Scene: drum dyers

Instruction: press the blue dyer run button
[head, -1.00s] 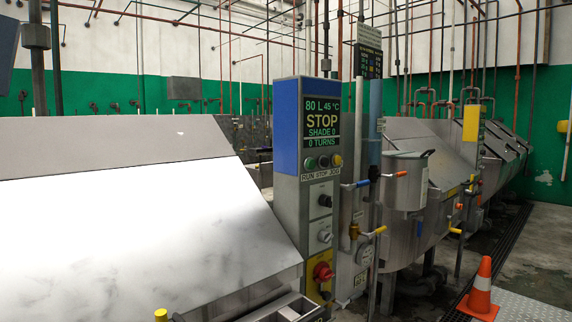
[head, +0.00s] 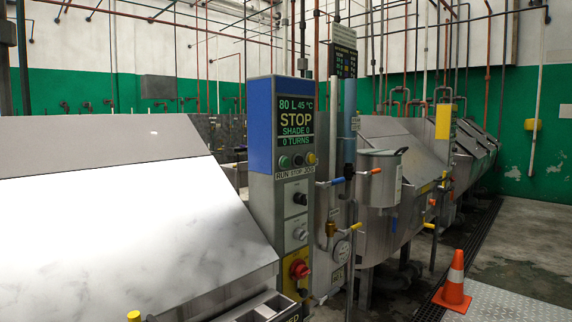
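The blue dyer's control column (head: 260,125) has blue side panels and stands near the middle of the head view. Its screen (head: 296,122) reads 80 L, 45 °C, STOP, SHADE 0, 0 TURNS. Below the screen is a row of three buttons over the label RUN STOP JOG. The run button (head: 284,161) is the green one at the left of the row, with a dark stop button (head: 298,160) and a yellow jog button (head: 311,159) beside it. Neither of my grippers is in view.
A large sloped metal dyer cover (head: 120,225) fills the lower left. A red rotary switch (head: 299,270) sits low on the column. Pipes with blue and yellow handles and a steel vessel (head: 378,180) stand to the right. An orange cone (head: 455,285) stands on the floor at the right.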

